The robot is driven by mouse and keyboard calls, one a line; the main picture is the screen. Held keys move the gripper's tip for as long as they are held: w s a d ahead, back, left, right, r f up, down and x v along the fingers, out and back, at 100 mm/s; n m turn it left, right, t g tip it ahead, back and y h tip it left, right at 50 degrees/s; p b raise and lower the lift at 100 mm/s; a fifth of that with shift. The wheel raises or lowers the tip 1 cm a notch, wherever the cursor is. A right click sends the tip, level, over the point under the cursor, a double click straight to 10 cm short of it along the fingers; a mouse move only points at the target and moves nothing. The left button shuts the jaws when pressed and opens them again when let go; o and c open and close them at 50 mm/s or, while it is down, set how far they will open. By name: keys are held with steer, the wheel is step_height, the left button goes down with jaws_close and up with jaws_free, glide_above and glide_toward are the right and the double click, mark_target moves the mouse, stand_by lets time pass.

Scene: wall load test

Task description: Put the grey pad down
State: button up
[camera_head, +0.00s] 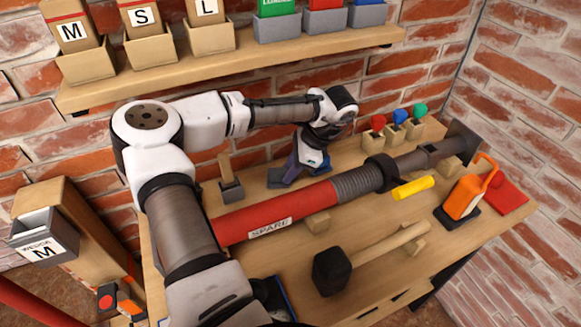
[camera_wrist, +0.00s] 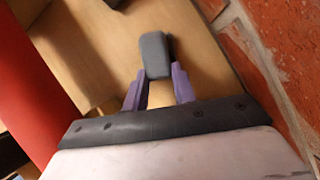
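The grey pad (camera_wrist: 155,55) is a small rounded block between the purple fingertips of my gripper (camera_wrist: 158,80) in the wrist view. The fingers sit close against its two sides, so my gripper looks shut on it. The pad is just above or on the wooden bench; I cannot tell whether it touches. In the head view my gripper (camera_head: 291,172) points down at the back of the bench (camera_head: 290,262), behind the red tube. Dark grey shapes show beside its fingertips there, and my wrist hides part of this spot.
The red tube (camera_head: 275,213) marked SPARE lies across the bench in front of my gripper. A grey holder (camera_head: 231,191) stands to the left. Red, blue and green knobs (camera_head: 398,117) stand to the right. A mallet (camera_head: 332,271) lies in front. The brick wall is close behind.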

steer(key=shift+o, duration=0.6)
steer(key=shift+r, duration=0.15)
steer(key=shift+b+v, duration=0.3)
steer(key=shift+v, duration=0.85)
steer(key=d+b, duration=0.1)
steer(key=d, duration=0.3)
steer(key=d+b, duration=0.1)
steer(key=d, duration=0.3)
steer(key=d+b, duration=0.1)
steer(key=d, duration=0.3)
steer(key=shift+d+r, duration=0.1)
steer(key=shift+r, duration=0.2)
steer(key=shift+w, duration=0.1)
